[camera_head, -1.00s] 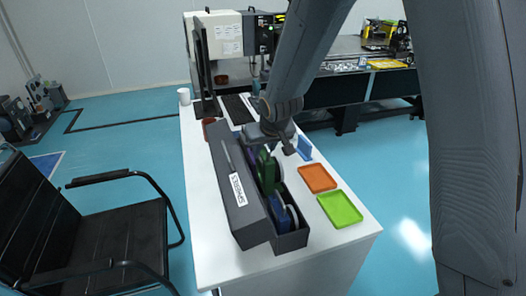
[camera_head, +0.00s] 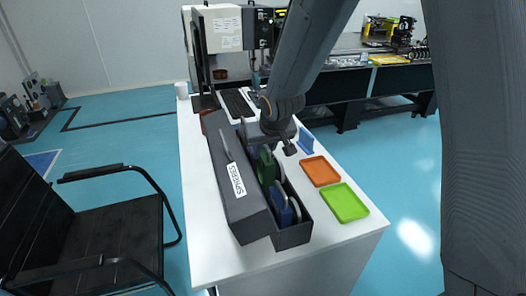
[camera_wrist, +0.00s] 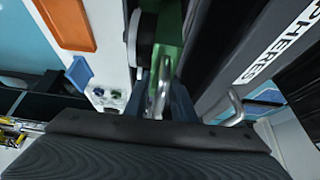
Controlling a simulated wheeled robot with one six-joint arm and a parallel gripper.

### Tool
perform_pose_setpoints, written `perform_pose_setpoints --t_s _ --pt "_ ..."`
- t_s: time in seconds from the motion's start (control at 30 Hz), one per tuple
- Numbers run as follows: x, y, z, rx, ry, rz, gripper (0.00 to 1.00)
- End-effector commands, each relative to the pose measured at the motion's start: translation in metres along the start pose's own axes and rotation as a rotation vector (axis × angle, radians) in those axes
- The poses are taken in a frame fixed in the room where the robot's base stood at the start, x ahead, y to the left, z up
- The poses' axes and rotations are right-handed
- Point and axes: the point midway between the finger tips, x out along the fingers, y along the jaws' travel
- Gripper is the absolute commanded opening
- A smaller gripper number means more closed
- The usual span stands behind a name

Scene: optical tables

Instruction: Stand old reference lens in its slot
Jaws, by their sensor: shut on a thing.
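A long dark box (camera_head: 297,238) labelled SPHERES stands open on the white table. A green lens holder (camera_head: 265,167) is upright in or just above its slotted bay; a blue holder (camera_head: 280,205) and pale round discs sit nearer the front. My gripper (camera_head: 267,143) points down over the box's far part, at the top of the green holder. In the wrist view my gripper (camera_wrist: 160,100) is shut on the green holder (camera_wrist: 170,50), with a shiny metal loop between the fingers. Which piece is the old reference lens is not readable, and the holder's lower edge is hidden.
A keyboard (camera_head: 236,103), a monitor and a white cup (camera_head: 182,90) are at the far end. A black chair (camera_head: 118,232) stands left.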

Motion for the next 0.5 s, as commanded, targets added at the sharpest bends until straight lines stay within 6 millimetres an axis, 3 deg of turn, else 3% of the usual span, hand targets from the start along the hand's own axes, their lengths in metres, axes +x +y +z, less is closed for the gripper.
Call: perform_pose_setpoints --t_s 0.5 --pt "0.020 0.000 0.010 -0.001 0.003 0.000 0.00"
